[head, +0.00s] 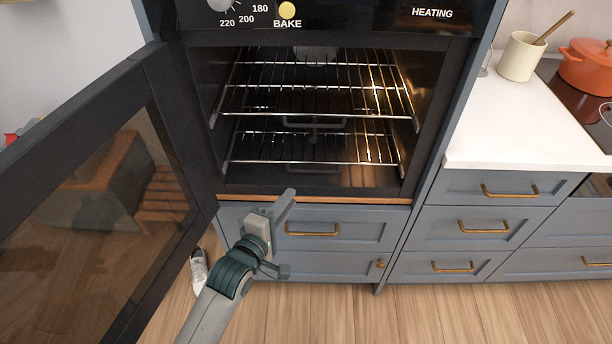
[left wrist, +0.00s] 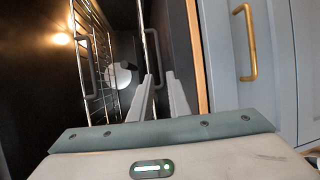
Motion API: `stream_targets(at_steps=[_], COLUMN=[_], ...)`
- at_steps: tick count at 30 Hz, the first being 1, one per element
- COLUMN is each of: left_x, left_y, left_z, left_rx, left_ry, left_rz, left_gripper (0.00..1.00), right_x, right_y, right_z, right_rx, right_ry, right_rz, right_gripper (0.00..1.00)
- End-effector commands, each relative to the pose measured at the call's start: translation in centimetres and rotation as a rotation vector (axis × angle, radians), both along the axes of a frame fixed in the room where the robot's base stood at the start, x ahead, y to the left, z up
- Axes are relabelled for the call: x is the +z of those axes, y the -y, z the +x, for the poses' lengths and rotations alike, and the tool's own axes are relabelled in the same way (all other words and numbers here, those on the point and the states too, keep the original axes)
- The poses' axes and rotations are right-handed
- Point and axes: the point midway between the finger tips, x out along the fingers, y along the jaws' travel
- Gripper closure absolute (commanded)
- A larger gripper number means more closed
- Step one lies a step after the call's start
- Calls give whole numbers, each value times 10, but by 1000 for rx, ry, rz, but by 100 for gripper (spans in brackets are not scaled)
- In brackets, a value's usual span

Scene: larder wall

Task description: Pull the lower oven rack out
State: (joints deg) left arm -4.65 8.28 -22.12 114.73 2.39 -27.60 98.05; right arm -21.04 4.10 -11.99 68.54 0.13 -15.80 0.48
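The oven is open, with two wire racks inside. The lower oven rack (head: 310,150) sits inside the cavity below the upper rack (head: 310,100). A dark handle (left wrist: 152,60) of the lower rack shows in the left wrist view, just beyond my fingertips. My left gripper (head: 283,232) is in front of the oven, low, before the drawer below it. Its two fingers are apart with nothing between them. In the left wrist view the fingers (left wrist: 161,85) point toward the cavity and appear apart from the rack. My right gripper is not in view.
The oven door (head: 160,190) stands open at the left, close to my left arm. A drawer (head: 340,237) with a brass handle is below the oven. At the right are a white counter (head: 530,125), a cream pot (head: 520,58) and an orange pot (head: 588,68).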

Motion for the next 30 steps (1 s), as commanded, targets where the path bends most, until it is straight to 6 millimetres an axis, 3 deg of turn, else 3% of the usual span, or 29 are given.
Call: stream_targets(at_steps=[15,21,30], left_x=[-16,-20,-21], left_y=[35,42,44], left_z=[83,100,104], left_rx=[0,0,0], left_ry=[-1,0,-1], left_rz=[1,1,1], left_gripper=[84,84,84], right_x=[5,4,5], right_y=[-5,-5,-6], right_z=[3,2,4], right_rx=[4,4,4], right_ry=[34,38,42], right_rz=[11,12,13], right_gripper=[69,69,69])
